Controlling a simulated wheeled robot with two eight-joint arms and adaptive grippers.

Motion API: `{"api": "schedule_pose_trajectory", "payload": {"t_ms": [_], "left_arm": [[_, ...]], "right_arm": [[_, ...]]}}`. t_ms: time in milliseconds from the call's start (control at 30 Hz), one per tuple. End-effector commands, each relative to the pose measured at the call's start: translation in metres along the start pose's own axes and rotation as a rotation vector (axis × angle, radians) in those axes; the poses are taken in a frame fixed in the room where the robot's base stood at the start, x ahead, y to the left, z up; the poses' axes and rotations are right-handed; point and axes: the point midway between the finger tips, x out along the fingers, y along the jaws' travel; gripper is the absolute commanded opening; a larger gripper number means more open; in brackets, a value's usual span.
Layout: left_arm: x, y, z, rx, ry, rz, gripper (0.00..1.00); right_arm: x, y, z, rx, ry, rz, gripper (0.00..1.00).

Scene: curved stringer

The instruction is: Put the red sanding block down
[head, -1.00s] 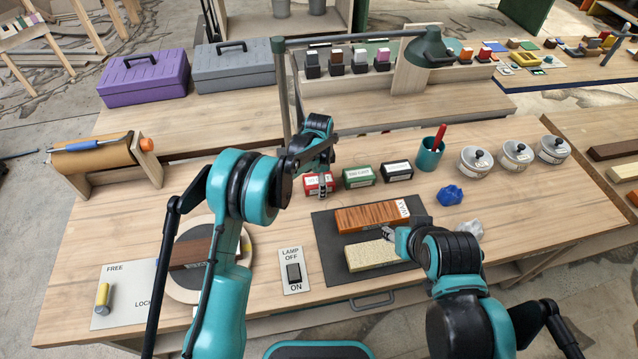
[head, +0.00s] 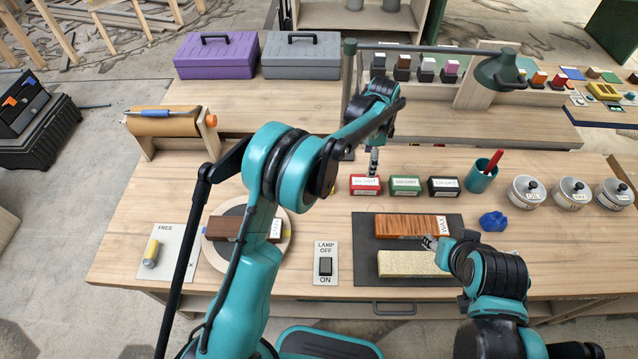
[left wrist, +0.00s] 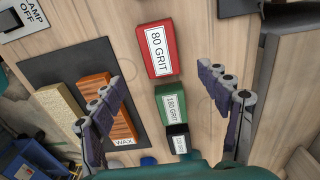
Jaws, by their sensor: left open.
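The red sanding block (head: 365,186), labelled 80 GRIT, rests on the workbench at the left end of a row with a green block (head: 405,187) and a black block (head: 443,187). In the left wrist view the red block (left wrist: 157,48) lies flat, apart from both fingers. My left gripper (head: 374,162) is above and just behind it in the head view. Its fingers are spread wide and empty in the left wrist view (left wrist: 165,100). My right gripper (head: 431,243) is over the dark mat (head: 366,265), by the wax-labelled wood piece (head: 405,226); its jaw state is unclear.
A pale block (head: 408,264) lies on the mat. A teal cup (head: 481,177) and several lidded tins (head: 525,192) stand right of the blocks. A lamp (head: 499,70) arches over the back. A lamp switch panel (head: 325,263) is left of the mat.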

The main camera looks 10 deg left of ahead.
Motion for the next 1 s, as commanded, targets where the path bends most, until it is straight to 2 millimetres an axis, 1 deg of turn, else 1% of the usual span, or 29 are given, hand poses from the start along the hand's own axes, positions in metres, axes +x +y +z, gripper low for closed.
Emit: {"api": "schedule_pose_trajectory", "payload": {"t_ms": [67,133,267,300,400,467,600,667,800,867,900,1000], "left_arm": [[-0.006,0.001,0.004,-0.015,0.003,-0.006,0.76],[-0.017,0.005,0.011,-0.049,0.010,-0.019,0.76],[-0.051,0.018,0.034,-0.165,0.037,-0.065,0.76],[-0.063,0.024,0.044,-0.210,0.048,-0.081,0.76],[-0.090,0.041,0.067,-0.326,0.079,-0.124,0.76],[-0.104,0.053,0.080,-0.395,0.100,-0.149,0.76],[-0.130,0.084,0.112,-0.554,0.152,-0.204,0.76],[-0.139,0.098,0.125,-0.622,0.176,-0.227,0.76],[-0.151,0.134,0.154,-0.778,0.237,-0.277,0.76],[-0.153,0.149,0.165,-0.845,0.265,-0.298,0.76],[-0.153,0.160,0.173,-0.889,0.284,-0.310,0.76],[-0.152,0.186,0.191,-0.998,0.335,-0.342,0.76]], "right_arm": [[0.000,0.000,0.000,0.000,0.000,0.000,0.40],[0.000,0.000,0.000,0.000,0.000,0.000,0.40],[0.000,0.000,0.000,0.000,0.000,0.000,0.40],[0.000,0.000,0.000,0.000,0.000,0.000,0.40],[0.000,0.000,0.000,0.000,0.000,0.000,0.40],[0.000,0.000,0.000,0.000,0.000,0.000,0.40],[0.000,0.000,0.000,0.000,0.000,0.000,0.40],[0.000,0.000,0.000,0.000,0.000,0.000,0.40],[0.000,0.000,0.000,0.000,0.000,0.000,0.40],[0.000,0.000,0.000,0.000,0.000,0.000,0.40],[0.000,0.000,0.000,0.000,0.000,0.000,0.40],[0.000,0.000,0.000,0.000,0.000,0.000,0.40]]}}
